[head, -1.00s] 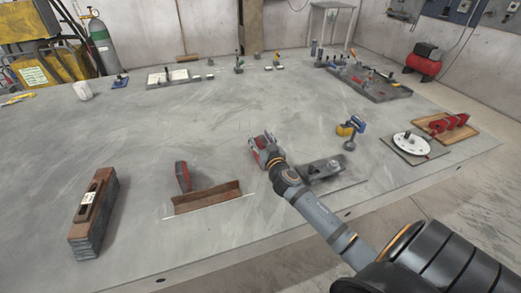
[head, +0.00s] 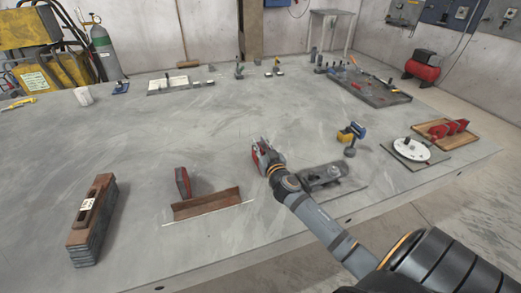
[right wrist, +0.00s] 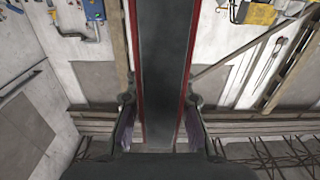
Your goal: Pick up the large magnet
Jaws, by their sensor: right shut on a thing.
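My right gripper (head: 262,150) is shut on a red-edged, dark-faced magnet (right wrist: 165,70). In the right wrist view the magnet runs between the two fingers (right wrist: 160,125) and out past the top edge. In the head view only a small red part of it shows at the fingers, out over the bench. Whether it touches the bench is hard to tell. A similar red-edged block (head: 183,183) stands to the left, beside a rusty angle iron (head: 208,204). My left gripper is not in view.
A stack of dark steel bars (head: 93,225) lies at the left. A grey vise-like tool (head: 322,176) sits right of my gripper, near a yellow-blue tool (head: 349,136). A white disc (head: 411,149) is further right. The bench (head: 150,140) is clear at mid-left.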

